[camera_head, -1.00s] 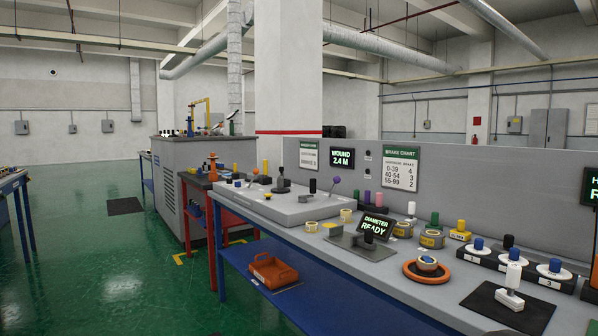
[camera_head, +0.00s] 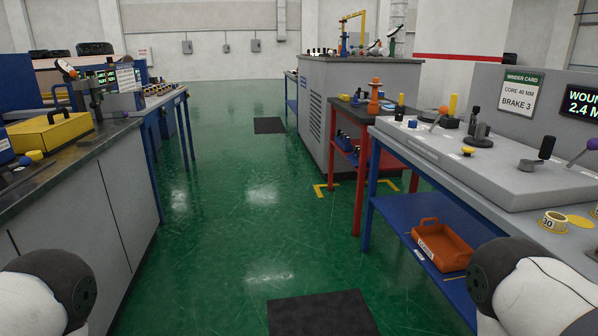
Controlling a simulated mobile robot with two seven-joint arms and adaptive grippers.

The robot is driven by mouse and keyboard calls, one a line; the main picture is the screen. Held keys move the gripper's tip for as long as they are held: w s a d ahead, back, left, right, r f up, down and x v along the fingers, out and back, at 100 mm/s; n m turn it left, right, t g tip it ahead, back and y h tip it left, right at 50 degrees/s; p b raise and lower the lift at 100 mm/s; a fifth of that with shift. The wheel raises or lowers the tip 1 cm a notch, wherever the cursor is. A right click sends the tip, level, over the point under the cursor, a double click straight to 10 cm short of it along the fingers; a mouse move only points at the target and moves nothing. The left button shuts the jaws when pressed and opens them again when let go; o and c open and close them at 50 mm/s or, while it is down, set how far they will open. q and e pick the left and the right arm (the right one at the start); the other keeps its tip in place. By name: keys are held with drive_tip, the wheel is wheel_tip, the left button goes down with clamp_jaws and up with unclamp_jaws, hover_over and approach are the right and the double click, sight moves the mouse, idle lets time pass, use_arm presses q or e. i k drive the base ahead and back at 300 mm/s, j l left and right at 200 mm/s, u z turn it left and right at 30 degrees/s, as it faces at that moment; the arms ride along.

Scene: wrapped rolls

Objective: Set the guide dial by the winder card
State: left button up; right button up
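The winder card (camera_head: 520,95) is a white card with a green header on the grey back panel at the right. It reads "CORE 40 MM" and "BRAKE 3". Below it, a light grey raised panel (camera_head: 450,150) on the right bench carries several levers and knobs, among them a black-knobbed crank (camera_head: 541,152) and a dark lever (camera_head: 478,135). I cannot tell which control is the guide dial. Parts of my two arms show at the lower left and lower right corners. Neither gripper is in view.
Green floor (camera_head: 250,210) lies open between the left grey bench (camera_head: 80,185) and the right bench. A dark mat (camera_head: 320,313) lies in front. An orange tray (camera_head: 440,243) sits on the blue lower shelf. A red-legged table (camera_head: 358,180) and a grey cabinet (camera_head: 355,75) stand beyond.

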sight(412, 123)
drive_tip(key=i+j+z, duration=0.2)
drive_tip(key=i, duration=0.35)
drive_tip(key=i+z, duration=0.2)
drive_tip(key=i, duration=0.3)
drive_tip(key=i+j+z, duration=0.2)
drive_tip(key=i, duration=0.3)
drive_tip(key=i+j+z, duration=0.2)
drive_tip(key=i+j, duration=0.25)
drive_tip(key=i, duration=0.05)
